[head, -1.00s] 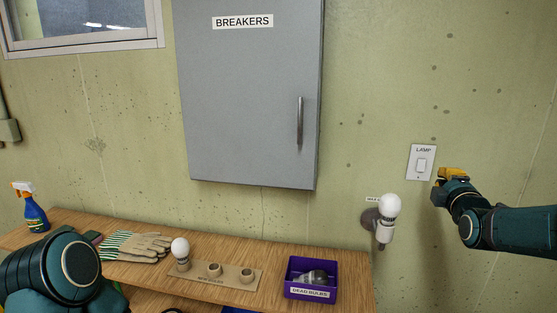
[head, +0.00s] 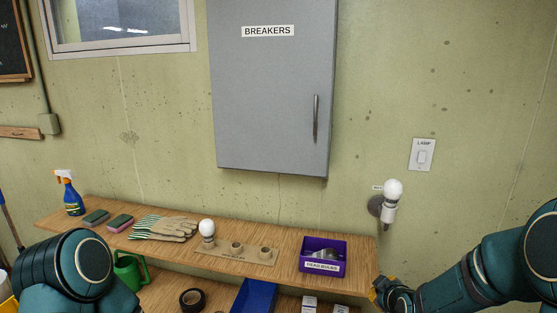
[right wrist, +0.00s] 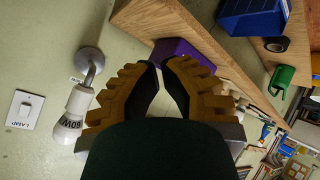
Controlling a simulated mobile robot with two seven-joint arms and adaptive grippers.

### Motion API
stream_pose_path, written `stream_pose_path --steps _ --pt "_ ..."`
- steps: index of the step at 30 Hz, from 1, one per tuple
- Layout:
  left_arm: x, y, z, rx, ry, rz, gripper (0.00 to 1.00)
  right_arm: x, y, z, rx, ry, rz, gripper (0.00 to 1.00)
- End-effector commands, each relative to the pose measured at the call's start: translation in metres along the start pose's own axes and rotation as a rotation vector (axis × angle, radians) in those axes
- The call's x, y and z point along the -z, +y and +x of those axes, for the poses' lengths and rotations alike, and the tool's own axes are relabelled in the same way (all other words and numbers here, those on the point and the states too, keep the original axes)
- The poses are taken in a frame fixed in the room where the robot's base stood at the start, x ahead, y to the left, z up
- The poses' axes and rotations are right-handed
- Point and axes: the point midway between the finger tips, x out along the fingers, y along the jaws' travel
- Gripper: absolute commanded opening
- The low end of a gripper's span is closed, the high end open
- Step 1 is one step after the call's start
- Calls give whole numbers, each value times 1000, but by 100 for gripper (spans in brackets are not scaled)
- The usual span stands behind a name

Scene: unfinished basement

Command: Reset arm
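My right gripper (head: 378,290) hangs low in the head view, just off the right end of the wooden shelf (head: 352,284), under the lamp socket. The right wrist view shows its yellow-brown fingers (right wrist: 158,64) with tips nearly together and nothing between them. The wall switch marked LAMP (head: 423,155) is up and to the right, clear of the gripper. A white bulb (head: 393,190) sits in the wall socket (head: 388,211); it also shows in the right wrist view (right wrist: 70,128). My left arm shows at lower left, but its gripper is out of frame.
The shelf holds a spray bottle (head: 68,194), sponges (head: 119,223), gloves (head: 165,229), a bulb holder (head: 237,254) with one white bulb (head: 207,229), and a purple dead-bulbs box (head: 305,262). A grey breaker cabinet (head: 270,95) hangs above.

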Motion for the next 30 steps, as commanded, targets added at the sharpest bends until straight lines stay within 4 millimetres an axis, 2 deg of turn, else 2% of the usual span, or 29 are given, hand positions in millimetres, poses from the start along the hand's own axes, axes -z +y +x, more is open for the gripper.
stream_pose_path --steps 1,5,9,12,15,18,21,30 --pt "0 0 0 0 0 0 47 -16 -35 5 71 -42 79 0" --pt "0 0 0 0 0 0 47 -50 -119 3 232 -167 310 0" --pt "0 0 0 0 0 0 47 -84 -206 -17 381 -343 562 0" --pt "0 0 0 0 0 0 47 -103 -258 -40 461 -478 721 0" --pt "0 0 0 0 0 0 47 -116 -296 -63 514 -596 843 0" --pt "0 0 0 0 0 -1 47 -122 -319 -79 542 -676 923 0" --pt "0 0 0 0 0 -1 47 -126 -329 -88 553 -718 961 0" --pt "0 0 0 0 0 0 47 -126 -331 -89 554 -725 970 0"
